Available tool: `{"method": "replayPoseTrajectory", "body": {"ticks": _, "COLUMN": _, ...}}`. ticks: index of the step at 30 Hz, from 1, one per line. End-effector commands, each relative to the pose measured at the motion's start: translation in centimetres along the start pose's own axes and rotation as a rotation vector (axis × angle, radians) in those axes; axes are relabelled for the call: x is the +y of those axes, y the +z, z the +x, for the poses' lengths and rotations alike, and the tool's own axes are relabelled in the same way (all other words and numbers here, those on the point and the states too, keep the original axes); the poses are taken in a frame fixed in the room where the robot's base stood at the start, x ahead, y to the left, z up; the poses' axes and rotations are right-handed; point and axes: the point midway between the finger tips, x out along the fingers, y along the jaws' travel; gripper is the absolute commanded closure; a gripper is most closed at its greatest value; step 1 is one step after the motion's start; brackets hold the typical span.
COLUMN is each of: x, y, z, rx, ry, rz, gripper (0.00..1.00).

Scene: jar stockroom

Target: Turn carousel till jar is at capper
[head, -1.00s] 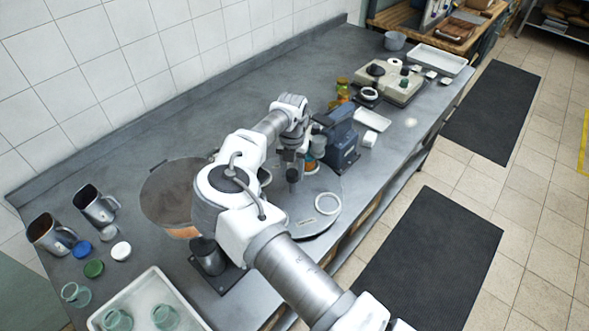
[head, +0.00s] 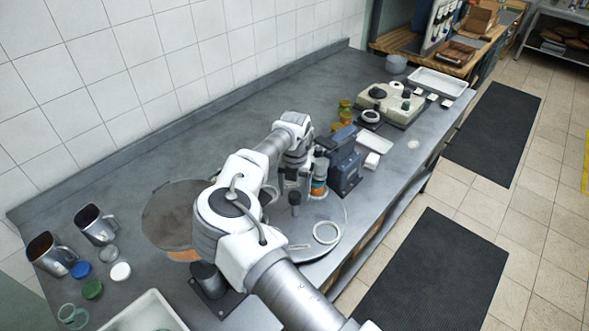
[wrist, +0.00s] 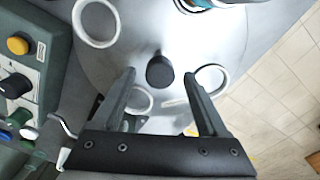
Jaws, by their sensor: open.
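The carousel (head: 338,215) is a round grey disc on the bench, partly hidden by my arm. It fills much of the wrist view (wrist: 235,40). An upright post with a dark knob (head: 294,197) stands on it; in the wrist view the knob (wrist: 160,72) lies between my fingertips as seen, with no contact visible. A jar with an orange band (head: 319,182) stands beside the blue-grey capper (head: 345,162); I cannot tell whether it is exactly under the head. White rings (head: 326,232) mark the disc. My gripper (wrist: 160,75) is open and empty over the carousel.
Metal mugs (head: 95,225), coloured lids (head: 92,290) and a white tray (head: 150,312) are at front left. The bench along the wall is clear.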

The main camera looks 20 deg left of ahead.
Motion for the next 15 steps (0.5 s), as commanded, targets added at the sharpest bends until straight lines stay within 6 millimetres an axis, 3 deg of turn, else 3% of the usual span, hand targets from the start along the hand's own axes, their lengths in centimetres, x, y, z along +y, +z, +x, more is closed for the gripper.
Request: {"method": "replayPoseTrajectory", "body": {"ticks": 15, "x": 0.0, "y": 0.1, "z": -12.2, "rx": -0.004, "ry": -0.001, "rz": 0.000, "gripper": 0.23}}
